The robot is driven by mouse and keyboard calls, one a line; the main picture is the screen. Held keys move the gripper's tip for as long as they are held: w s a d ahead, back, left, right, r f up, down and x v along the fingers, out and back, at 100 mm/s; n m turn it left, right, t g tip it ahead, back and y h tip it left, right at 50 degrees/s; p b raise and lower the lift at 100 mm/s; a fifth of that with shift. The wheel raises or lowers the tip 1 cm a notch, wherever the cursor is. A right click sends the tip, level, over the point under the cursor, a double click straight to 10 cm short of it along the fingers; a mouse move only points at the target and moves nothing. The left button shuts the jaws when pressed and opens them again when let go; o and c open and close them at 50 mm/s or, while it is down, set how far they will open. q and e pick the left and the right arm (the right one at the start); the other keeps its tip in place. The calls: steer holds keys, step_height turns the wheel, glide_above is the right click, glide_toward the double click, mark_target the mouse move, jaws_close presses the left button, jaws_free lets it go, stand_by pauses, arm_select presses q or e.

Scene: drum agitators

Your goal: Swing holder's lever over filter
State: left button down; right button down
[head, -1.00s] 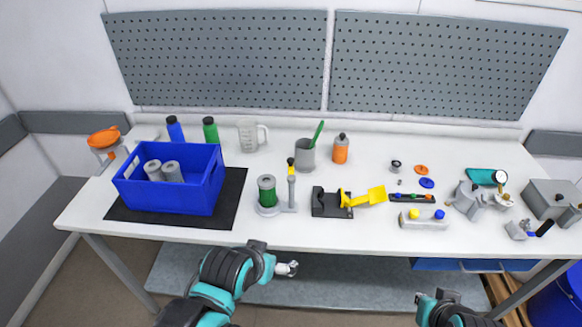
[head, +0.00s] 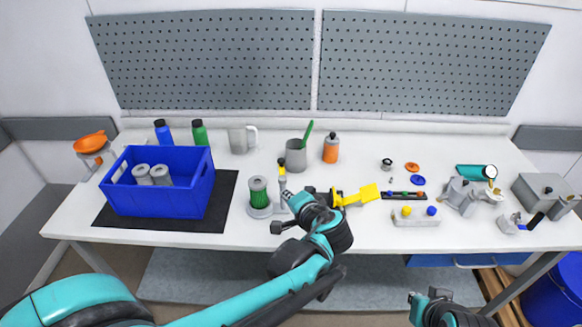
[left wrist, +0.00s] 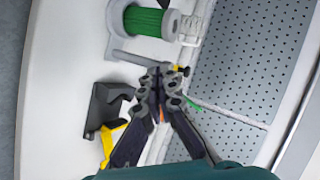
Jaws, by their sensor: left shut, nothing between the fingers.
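The holder has a grey base (head: 259,212) with a green filter (head: 258,190) standing upright on it, its end cap grey. To the right of the filter rises the holder's post with the lever, its top yellow and black (head: 282,168). My right gripper (head: 430,296) is low at the bottom edge, jaws unclear.
A blue crate (head: 165,203) with grey cylinders stands left on a black mat. A black stand with a yellow part (head: 362,195) is just right of my left gripper. A grey cup (head: 296,157) and an orange bottle (head: 331,149) stand behind. The front table strip is mostly clear.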

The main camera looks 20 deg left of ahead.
mark_target(282, 168)
arm_select(q)
steer(key=w+d+r+m+t+y, duration=0.1)
steer(key=w+d+m+t+y, duration=0.1)
steer(key=w+d, duration=0.3)
steer(key=shift+d+r+t, duration=0.4)
steer(key=shift+d+t, duration=0.4)
steer(key=shift+d, duration=0.35)
steer(key=s+a+b+x, duration=0.2)
steer(key=b+x, duration=0.2)
steer(key=x, duration=0.8)
steer(key=shift+w+a+f, duration=0.25)
steer(key=shift+w+a, duration=0.15)
steer(key=shift+a, duration=0.1)
steer(key=shift+y, duration=0.5)
